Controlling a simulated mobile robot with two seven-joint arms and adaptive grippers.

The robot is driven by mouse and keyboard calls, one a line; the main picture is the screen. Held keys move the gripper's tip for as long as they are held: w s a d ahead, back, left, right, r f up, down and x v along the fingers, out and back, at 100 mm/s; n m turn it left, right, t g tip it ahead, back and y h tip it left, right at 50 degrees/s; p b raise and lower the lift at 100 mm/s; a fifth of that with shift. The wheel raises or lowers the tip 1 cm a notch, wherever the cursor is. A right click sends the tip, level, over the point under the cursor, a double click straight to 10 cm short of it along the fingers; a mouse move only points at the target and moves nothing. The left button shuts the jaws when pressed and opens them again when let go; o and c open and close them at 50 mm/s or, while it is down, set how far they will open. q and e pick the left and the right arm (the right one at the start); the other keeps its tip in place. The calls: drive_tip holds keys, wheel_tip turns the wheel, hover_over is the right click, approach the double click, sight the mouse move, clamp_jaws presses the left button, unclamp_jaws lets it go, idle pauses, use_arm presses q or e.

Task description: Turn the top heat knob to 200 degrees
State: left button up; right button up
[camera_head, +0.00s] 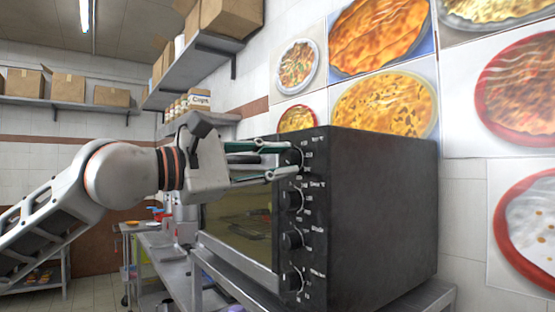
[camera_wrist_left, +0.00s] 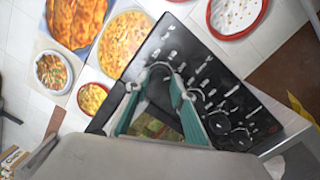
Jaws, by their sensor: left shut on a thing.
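A black oven (camera_head: 370,215) stands on a metal table, with a column of knobs down its front panel. The top heat knob (camera_head: 293,156) is the highest one. My left gripper (camera_head: 289,160) is at this knob, with one finger above and one below, shut on it. The knob's pointer and exact setting are too small to read. My right gripper is in neither view.
Three more knobs sit below, the nearest being the second knob (camera_head: 291,200). The oven's glass door (camera_head: 238,222) is beside the panel and looks closed. A wall shelf (camera_head: 205,121) with boxes is above and behind my gripper. Food pictures (camera_head: 385,105) cover the wall.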

use_arm(q)
drive_tip(key=shift+f, duration=0.15)
drive_tip(key=o, duration=1.1)
drive_tip(key=v, duration=1.2)
